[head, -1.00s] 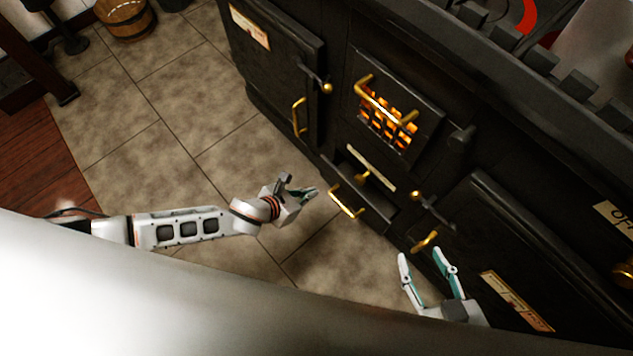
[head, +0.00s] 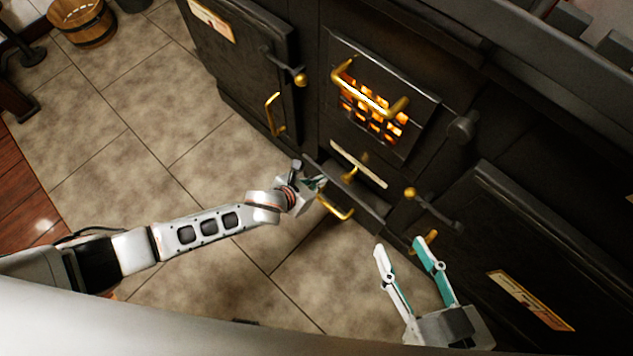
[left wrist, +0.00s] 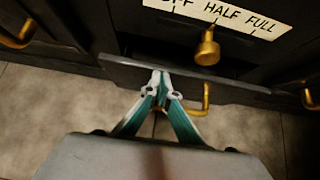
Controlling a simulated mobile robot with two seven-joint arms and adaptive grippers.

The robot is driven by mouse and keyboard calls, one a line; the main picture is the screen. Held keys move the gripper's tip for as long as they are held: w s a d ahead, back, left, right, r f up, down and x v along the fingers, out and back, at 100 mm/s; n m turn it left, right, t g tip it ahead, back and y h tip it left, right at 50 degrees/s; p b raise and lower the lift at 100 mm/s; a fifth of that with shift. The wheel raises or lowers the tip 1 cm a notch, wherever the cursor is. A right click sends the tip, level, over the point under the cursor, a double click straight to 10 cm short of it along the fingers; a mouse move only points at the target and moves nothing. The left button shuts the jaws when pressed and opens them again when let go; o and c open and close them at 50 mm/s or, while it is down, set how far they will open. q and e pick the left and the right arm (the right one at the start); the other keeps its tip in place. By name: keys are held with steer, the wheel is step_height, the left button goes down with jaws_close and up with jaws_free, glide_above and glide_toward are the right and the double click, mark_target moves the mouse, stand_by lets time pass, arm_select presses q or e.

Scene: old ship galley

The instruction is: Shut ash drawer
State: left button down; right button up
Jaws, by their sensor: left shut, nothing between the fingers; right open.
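The ash drawer (head: 365,209) is a dark, low drawer under the fire grate, and it stands partly out from the stove. Its brass handle (head: 338,209) is on the front. In the left wrist view, the drawer's front edge (left wrist: 232,86) runs across the picture, with the handle (left wrist: 206,98) below it. My left gripper (head: 321,183) is shut and empty, with its tips at the drawer front, left of the handle. I cannot tell whether the tips touch it. My right gripper (head: 397,242) is open and empty, in front of the stove to the right of the drawer.
A marked plate (left wrist: 215,14) with a brass knob (left wrist: 207,48) sits above the drawer. The glowing grate (head: 372,110) has a brass handle above it. Stove doors with projecting handles flank it. A wooden bucket (head: 82,25) stands far left; the tiled floor is clear.

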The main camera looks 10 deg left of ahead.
arm_select(q)
steer(key=w+d, duration=0.1)
steer(key=w, duration=0.1)
steer(key=w+d, duration=0.2)
steer(key=shift+w+d, duration=0.15)
steer(key=shift+w, duration=0.05)
arm_select(e)
steer(key=shift+d, duration=0.2)
steer(key=shift+a+r, duration=0.1)
